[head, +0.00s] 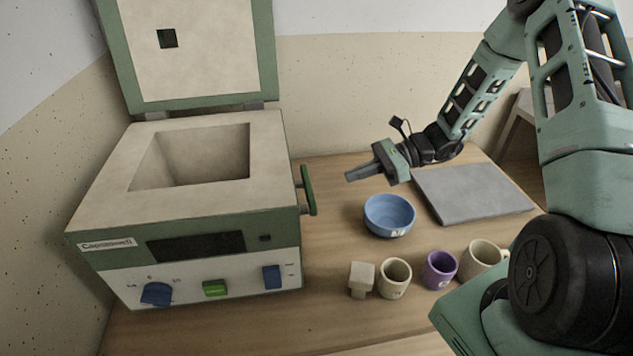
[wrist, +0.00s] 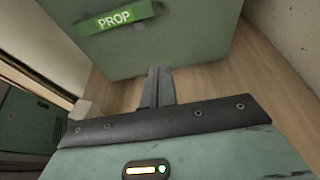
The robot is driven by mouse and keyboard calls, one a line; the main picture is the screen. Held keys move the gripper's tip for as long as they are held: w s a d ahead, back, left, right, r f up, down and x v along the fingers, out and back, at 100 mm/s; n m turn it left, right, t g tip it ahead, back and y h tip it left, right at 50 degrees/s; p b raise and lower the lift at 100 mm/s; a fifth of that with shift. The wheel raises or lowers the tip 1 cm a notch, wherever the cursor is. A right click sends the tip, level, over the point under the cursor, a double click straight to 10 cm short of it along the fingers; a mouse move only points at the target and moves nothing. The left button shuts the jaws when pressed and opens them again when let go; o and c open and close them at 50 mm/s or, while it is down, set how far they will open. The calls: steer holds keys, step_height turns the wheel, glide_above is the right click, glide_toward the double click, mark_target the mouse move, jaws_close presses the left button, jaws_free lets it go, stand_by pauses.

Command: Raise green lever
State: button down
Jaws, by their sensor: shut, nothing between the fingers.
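The green lever (head: 308,192) is mounted on the right side of the kiln (head: 185,205). In the head view it stands roughly upright. In the wrist view its green face (wrist: 113,18) reads "PROP" and lies at the upper left against the kiln's green side (wrist: 165,35). My gripper (head: 348,177) is shut and empty, to the right of the lever with a gap between them. In the wrist view the closed fingertips (wrist: 160,70) point toward the kiln's side, below and right of the lever. The kiln lid (head: 190,45) stands open.
A blue bowl (head: 389,215) sits below my gripper. A grey slab (head: 472,193) lies to its right. A pale block (head: 361,279), a cream mug (head: 395,278), a purple mug (head: 439,269) and another cream mug (head: 482,259) line the front. Bare table (head: 335,230) lies between kiln and bowl.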

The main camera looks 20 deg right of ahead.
steer(key=w+a+p, duration=0.2)
steer(key=a+p, duration=0.1)
steer(key=a, duration=0.6)
steer(key=shift+w+r+p, duration=0.2)
steer(key=shift+r+p, duration=0.1)
steer(key=shift+r, duration=0.1)
steer(key=shift+w+r, duration=0.1)
steer(key=shift+r, duration=0.05)
stand_by(0.4)
